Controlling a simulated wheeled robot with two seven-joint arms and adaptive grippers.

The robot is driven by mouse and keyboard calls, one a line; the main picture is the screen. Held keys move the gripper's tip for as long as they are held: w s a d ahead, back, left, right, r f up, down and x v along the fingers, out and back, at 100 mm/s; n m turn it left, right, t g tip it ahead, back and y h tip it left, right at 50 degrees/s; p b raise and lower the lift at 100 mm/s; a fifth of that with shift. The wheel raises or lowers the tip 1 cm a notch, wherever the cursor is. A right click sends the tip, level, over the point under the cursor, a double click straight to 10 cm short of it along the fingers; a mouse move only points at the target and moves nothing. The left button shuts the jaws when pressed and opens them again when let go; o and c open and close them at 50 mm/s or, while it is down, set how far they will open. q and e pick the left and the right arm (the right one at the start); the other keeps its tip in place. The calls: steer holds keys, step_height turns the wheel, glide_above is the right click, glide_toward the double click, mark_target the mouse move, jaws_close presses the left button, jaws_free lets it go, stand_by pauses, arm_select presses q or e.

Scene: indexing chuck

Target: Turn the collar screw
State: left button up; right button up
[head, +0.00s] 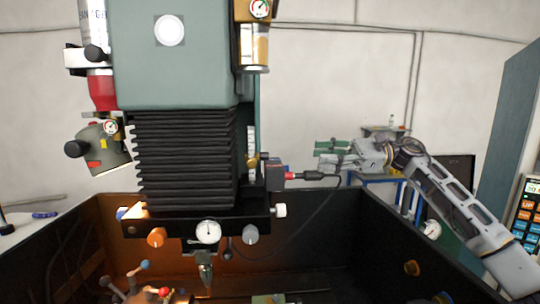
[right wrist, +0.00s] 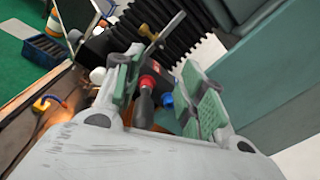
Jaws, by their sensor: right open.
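My right gripper (head: 328,152) is open and empty, right of the machine's black bellows (head: 185,158) in the head view. Its two green-padded fingers also show in the right wrist view (right wrist: 165,82). No part can be picked out surely as the collar screw. A small brass part (head: 253,162) shows beside the bellows in the head view. A red-ended cable plug (right wrist: 147,85) appears between the fingers, apparently beyond them. My left gripper is not in view.
The teal machine head (head: 175,60) hangs over a dark-walled enclosure (head: 345,215). A plug (head: 292,175) with a drooping cable sticks out at the head's right. A dial gauge (head: 208,232) and a pointed tool (head: 205,275) hang below. A control panel (head: 525,220) stands far right.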

mark_target(273, 168)
steer(key=a+p, duration=0.2)
steer(key=a, duration=0.4)
steer(key=a+p, duration=0.2)
steer(key=a, duration=0.4)
steer(key=shift+w+r, duration=0.15)
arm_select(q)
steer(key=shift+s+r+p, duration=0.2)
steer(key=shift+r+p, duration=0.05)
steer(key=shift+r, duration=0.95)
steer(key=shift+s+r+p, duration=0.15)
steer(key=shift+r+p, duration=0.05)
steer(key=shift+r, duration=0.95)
arm_select(e)
steer(key=shift+a, duration=0.85)
jaws_close()
